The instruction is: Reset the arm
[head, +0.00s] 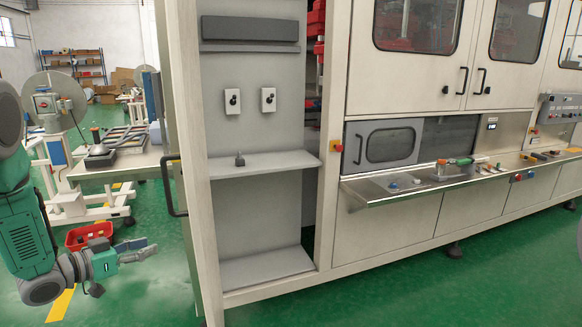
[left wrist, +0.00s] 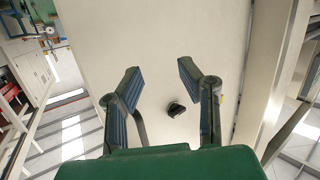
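My left arm comes in from the left in the head view, bent down, with its left gripper (head: 140,250) low in front of the green floor and left of the machine's open bay. In the left wrist view the left gripper (left wrist: 160,72) has its two blue-padded fingers spread apart with nothing between them. A cream panel (left wrist: 160,30) with a small dark knob-like part (left wrist: 176,108) lies beyond the fingers. My right gripper does not show in either view.
The cream machine has an open bay with a grey shelf (head: 262,166) and two switch boxes (head: 232,101). A steel ledge (head: 440,183) juts out at right. A red bin (head: 90,235) and a bench (head: 130,164) stand at left. Green floor lies clear in front.

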